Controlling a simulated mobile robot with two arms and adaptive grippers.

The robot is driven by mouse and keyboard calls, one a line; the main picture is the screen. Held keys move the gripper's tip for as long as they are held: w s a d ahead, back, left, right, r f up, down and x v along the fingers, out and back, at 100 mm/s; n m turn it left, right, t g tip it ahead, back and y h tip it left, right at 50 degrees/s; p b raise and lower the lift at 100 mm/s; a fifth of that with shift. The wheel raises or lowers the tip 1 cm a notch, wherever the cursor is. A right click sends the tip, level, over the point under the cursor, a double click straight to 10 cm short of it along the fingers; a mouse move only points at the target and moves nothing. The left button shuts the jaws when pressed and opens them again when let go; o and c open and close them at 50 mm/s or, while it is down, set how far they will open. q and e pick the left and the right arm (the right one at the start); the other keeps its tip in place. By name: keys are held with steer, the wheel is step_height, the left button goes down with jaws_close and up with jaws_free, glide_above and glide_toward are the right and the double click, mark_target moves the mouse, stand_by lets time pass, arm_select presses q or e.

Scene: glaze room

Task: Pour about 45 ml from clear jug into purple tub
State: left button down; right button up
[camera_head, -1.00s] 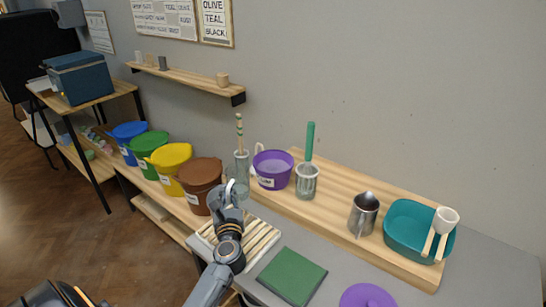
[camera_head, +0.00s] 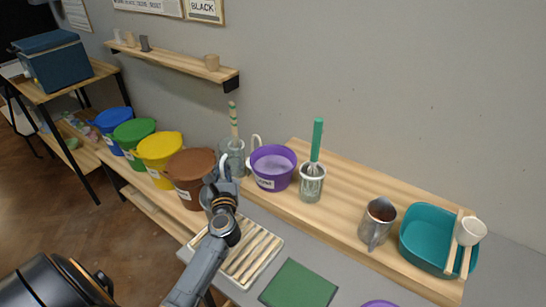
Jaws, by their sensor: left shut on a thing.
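The purple tub (camera_head: 273,175) stands upright on the wooden riser, with pale liquid inside and a white label on its front. My left gripper (camera_head: 224,172) is in front and left of the tub, beside the brown bucket, and is shut. A clear glass vessel (camera_head: 236,158), seemingly the clear jug, shows right behind the gripper; its lower part is hidden by it. A striped stick rises behind or inside this vessel; I cannot tell which. A pale loop handle (camera_head: 255,141) stands between the vessel and the tub. My right gripper is not in view.
Brown (camera_head: 190,180), yellow, green and blue buckets line the left. A slatted tray (camera_head: 274,247) and green cloth (camera_head: 298,285) lie in front.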

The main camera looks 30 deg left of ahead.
arm_select(q)
steer(key=shift+w+f, duration=0.1)
steer(key=d+r+m+t, duration=0.1)
steer(key=r+m, duration=0.1)
steer(key=w+d+r+m, duration=0.1)
steer(key=r+m, duration=0.1)
steer(key=d+r+m+t+p, duration=0.1)
steer(key=d+r+m, duration=0.1)
steer(key=r, duration=0.1)
steer(key=shift+w+m+t, duration=0.15)
steer(key=shift+m+t, duration=0.15)
steer(key=shift+m, duration=0.1)
steer(key=m+t, duration=0.1)
steer(key=m, duration=0.1)
steer(key=d+m+t+b, duration=0.1)
steer(key=m, duration=0.2)
steer(key=m+t, duration=0.1)
steer(key=m, duration=0.2)
steer(key=shift+w+d+t+h, duration=0.2)
steer(key=shift+t+h, duration=0.1)
steer(key=shift+h, duration=0.1)
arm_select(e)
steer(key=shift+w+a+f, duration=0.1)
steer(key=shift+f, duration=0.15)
arm_select(q)
steer(key=shift+w+m+t+b, duration=0.1)
steer(key=shift+m+t+b, duration=0.2)
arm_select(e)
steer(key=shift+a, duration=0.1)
